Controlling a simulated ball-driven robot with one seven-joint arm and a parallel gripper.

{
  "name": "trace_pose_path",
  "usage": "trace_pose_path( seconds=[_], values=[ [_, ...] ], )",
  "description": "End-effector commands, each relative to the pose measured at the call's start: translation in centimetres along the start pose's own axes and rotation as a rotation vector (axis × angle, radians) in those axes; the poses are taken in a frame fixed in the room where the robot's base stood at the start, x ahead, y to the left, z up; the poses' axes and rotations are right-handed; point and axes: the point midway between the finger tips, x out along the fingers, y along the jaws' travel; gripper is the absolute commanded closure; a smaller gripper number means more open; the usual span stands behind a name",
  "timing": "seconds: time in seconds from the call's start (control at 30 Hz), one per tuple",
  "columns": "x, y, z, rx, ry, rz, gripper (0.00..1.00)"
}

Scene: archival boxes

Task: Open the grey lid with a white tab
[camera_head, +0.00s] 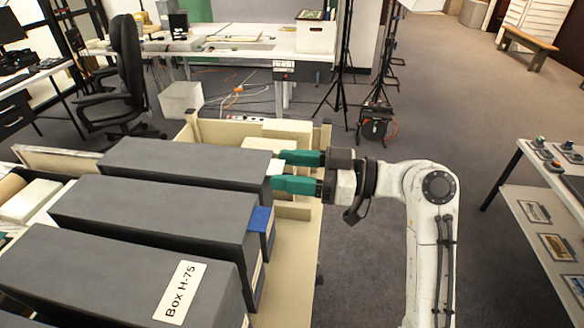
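Three long dark grey boxes lie side by side. The farthest box has a grey lid (190,162), which looks closed. A small pale patch, perhaps the white tab (273,168), shows at its right end, partly hidden by my gripper. My gripper (276,170) has green fingers, set apart with a gap between them. It comes from the right, and its fingertips are at that end of the box, around or just beside the pale patch. I cannot tell whether they touch it.
The middle grey box (150,215) has a blue tab (262,220) at its right end. The nearest box (90,285) bears a label reading "Box H-75" (180,292). The boxes stand in a cream cart (290,270) with pale boxes behind. Open floor (480,110) lies right.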

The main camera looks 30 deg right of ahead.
Motion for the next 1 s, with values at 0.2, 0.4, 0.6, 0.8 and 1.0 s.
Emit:
trace_pose_path(
  seconds=[0.2, 0.4, 0.6, 0.8, 1.0],
  values=[
    [0.0, 0.0, 0.0, 0.0, 0.0, 0.0, 0.61],
    [0.0, 0.0, 0.0, 0.0, 0.0, 0.0, 0.8],
    [0.0, 0.0, 0.0, 0.0, 0.0, 0.0, 0.99],
    [0.0, 0.1, -0.1, 0.0, -0.001, 0.0, 1.0],
    [0.6, 0.9, -1.3, -0.003, -0.027, 0.0, 1.0]
  ],
)
